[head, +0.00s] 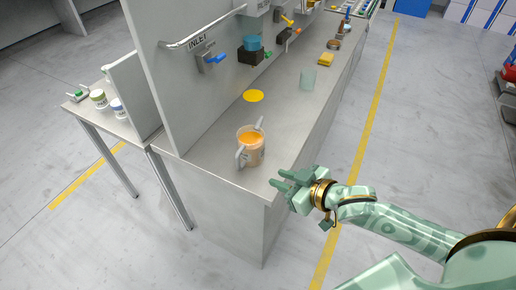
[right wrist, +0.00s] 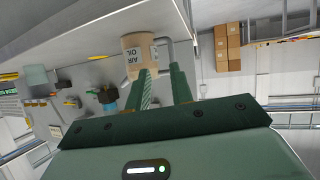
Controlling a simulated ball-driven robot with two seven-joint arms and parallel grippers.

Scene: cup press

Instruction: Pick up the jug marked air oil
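The jug (head: 252,152) stands upright near the front end of the grey bench, with orange contents, a grey handle at its lower left and another grey piece at its upper right rim. In the right wrist view, the jug (right wrist: 138,46) shows a label reading "AIR OIL", with a grey handle beside it. My right gripper (head: 277,178) is at the bench's right edge, to the lower right of the jug and apart from it. Its two fingers (right wrist: 163,72) are spread and hold nothing; in the wrist view they point towards the jug and handle. My left gripper is not in view.
A tall grey panel (head: 190,110) with an "INLET" valve (head: 212,57) stands left of the jug. Two small tubs stand on the left side table (head: 84,108).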

